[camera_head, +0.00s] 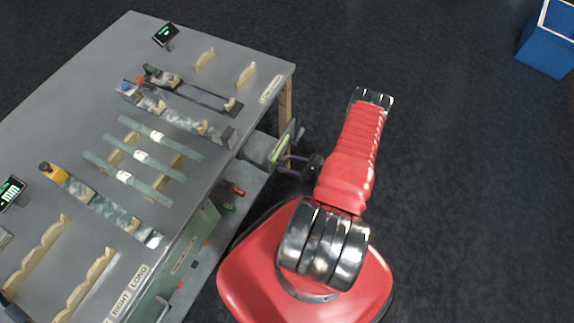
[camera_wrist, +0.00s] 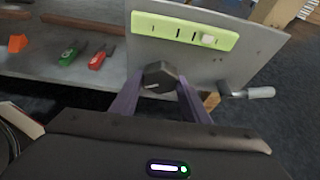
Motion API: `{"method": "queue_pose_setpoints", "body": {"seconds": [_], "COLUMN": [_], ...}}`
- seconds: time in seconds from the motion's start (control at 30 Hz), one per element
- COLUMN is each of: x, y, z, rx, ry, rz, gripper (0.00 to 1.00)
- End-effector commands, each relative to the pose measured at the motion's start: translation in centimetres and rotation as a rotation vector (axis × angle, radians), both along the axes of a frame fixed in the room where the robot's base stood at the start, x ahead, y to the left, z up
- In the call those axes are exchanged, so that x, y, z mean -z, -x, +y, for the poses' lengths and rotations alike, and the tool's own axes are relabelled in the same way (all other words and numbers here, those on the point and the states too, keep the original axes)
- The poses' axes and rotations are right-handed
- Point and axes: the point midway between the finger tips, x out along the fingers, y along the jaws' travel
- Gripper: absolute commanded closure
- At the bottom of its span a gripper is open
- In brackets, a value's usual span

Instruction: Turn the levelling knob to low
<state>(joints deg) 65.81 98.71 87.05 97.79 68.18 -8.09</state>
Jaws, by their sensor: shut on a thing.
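The levelling knob (camera_wrist: 160,77) is a dark, faceted knob with a pale pointer line, in the middle of the wrist view. It sits on a grey panel below a yellow-green scale strip (camera_wrist: 185,32) with black marks and a small white marker right of its centre. My gripper (camera_wrist: 160,88) has its two purple fingers on either side of the knob, shut on it. In the head view my gripper (camera_head: 296,161) reaches the panel at the bench's right edge; the knob is hidden there.
A crank with a white handle (camera_wrist: 260,92) sticks out right of the knob. Green and red tools (camera_wrist: 98,60) lie on a lower shelf at left. A blue bin (camera_head: 545,50) stands far right; the floor between is clear.

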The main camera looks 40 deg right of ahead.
Motion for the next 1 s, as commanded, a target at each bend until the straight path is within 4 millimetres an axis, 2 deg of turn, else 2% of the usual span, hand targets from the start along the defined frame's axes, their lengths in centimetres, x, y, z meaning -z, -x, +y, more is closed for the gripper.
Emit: {"method": "queue_pose_setpoints", "body": {"seconds": [0.37,1.0], "x": [0.04,0.26], "y": [0.12,0.2], "z": [0.42,0.74], "rx": [-0.004,-0.003], "ry": [0.161,0.669], "rz": [-0.059,-0.238], "gripper": [0.81,0.81]}}
